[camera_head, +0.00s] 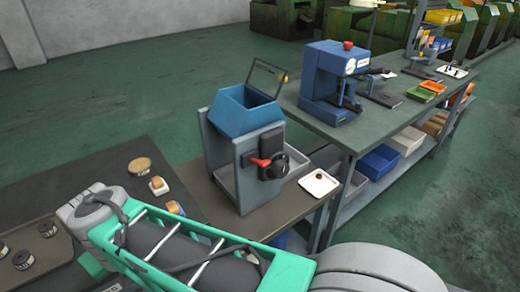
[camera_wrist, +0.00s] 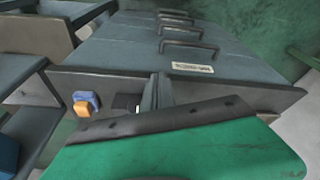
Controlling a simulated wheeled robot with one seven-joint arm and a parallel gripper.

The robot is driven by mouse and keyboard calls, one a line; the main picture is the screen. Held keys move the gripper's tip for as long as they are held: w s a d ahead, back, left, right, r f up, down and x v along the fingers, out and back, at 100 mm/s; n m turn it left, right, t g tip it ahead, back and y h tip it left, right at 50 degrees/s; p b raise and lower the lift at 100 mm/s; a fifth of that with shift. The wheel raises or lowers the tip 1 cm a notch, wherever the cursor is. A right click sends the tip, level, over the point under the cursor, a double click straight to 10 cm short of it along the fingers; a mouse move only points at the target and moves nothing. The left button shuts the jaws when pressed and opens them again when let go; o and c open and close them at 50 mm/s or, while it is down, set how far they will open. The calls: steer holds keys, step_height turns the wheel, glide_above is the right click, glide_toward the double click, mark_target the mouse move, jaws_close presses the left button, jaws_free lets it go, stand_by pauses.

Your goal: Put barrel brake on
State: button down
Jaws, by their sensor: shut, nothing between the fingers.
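The barrel machine (camera_head: 237,150) stands on the low bench in the middle of the head view, a grey frame with an open blue barrel (camera_head: 243,110) on top. On its front side is a red lever (camera_head: 260,162), taken to be the barrel brake, beside a round black knob (camera_head: 276,166). My gripper is not visible in the head view; my teal arm crosses the foreground, apart from the lever in the picture. In the wrist view, narrow grey fingers of my gripper (camera_wrist: 156,92) show together and empty. The lever cannot be made out there.
A white tray (camera_head: 319,184) lies right of the machine. A blue press (camera_head: 333,80) stands on the bench behind. Small round parts (camera_head: 139,165) lie on the dark table at left. The wrist view shows a grey surface with black handles (camera_wrist: 188,45) and a blue-and-orange block (camera_wrist: 84,104).

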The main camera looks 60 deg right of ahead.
steer(key=w+d+r+m+g+h+p, duration=0.1)
steer(key=d+r+m+p, duration=0.1)
steer(key=d+r+m, duration=0.45)
steer(key=w+d+r+m+h+p, duration=0.15)
steer(key=d+r, duration=0.25)
steer(key=d, duration=0.5)
step_height(320, 180, up, 11)
steer(key=m+g+p, duration=0.5)
steer(key=m+p, duration=0.2)
steer(key=m, duration=0.7)
glide_above(264, 161)
steer(key=w+a, duration=0.4)
steer(key=shift+w+a+r+b, duration=0.1)
steer(key=shift+r+b, duration=0.05)
steer(key=shift+b, duration=0.15)
steer(key=b+x, duration=0.1)
steer(key=x, duration=0.3)
steer(key=b+x, duration=0.1)
steer(key=x, duration=0.4)
steer(key=b+x, duration=0.2)
steer(key=x, duration=0.3)
steer(key=shift+a, duration=0.35)
steer(key=shift+b, duration=0.3)
